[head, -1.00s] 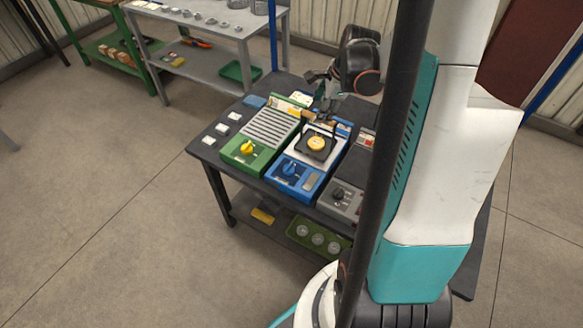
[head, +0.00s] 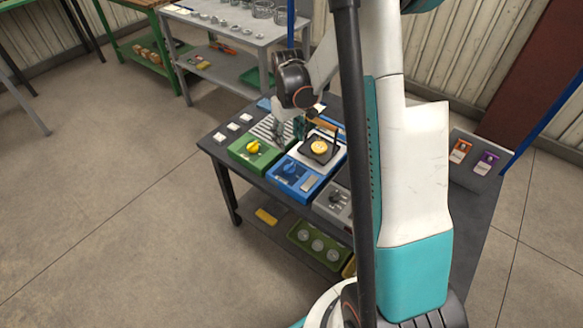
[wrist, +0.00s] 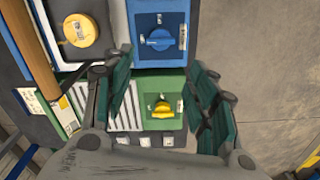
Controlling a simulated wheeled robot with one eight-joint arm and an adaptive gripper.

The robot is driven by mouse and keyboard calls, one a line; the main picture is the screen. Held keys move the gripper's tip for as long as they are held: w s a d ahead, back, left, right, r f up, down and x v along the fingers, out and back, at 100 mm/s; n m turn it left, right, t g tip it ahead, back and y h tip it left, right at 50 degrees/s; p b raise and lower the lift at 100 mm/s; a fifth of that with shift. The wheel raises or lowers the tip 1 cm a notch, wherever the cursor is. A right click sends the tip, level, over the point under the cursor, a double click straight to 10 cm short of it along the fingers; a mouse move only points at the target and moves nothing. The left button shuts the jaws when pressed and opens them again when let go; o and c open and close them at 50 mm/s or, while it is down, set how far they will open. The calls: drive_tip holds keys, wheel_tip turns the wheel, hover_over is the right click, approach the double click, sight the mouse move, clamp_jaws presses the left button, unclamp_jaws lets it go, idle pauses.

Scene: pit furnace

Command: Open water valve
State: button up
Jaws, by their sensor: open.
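A blue unit (head: 310,183) on the dark table carries a blue knob (head: 289,167). To its left, a green unit (head: 240,158) carries a yellow knob (head: 253,147). Labels are too small to read, so I cannot tell which knob is the water valve. My gripper (head: 288,132) is open and empty above the back part of the green unit, close to the blue unit. In the wrist view, the yellow knob (wrist: 162,110) appears between the open fingers (wrist: 160,70), and the blue knob (wrist: 159,40) appears beyond the fingertips. Neither knob is touched as far as I can see.
A black plate with a round yellow piece (head: 319,147) sits behind the blue knob. A grey unit (head: 334,203) with a dark knob stands to the right. White tags (head: 233,126) lie at the table's left edge. Floor to the left is clear.

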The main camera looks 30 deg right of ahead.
sight(289, 166)
wheel_tip(289, 166, down, 14)
drive_tip(key=b, duration=0.4)
drive_tip(key=shift+r, duration=0.15)
drive_tip(key=c, duration=0.8)
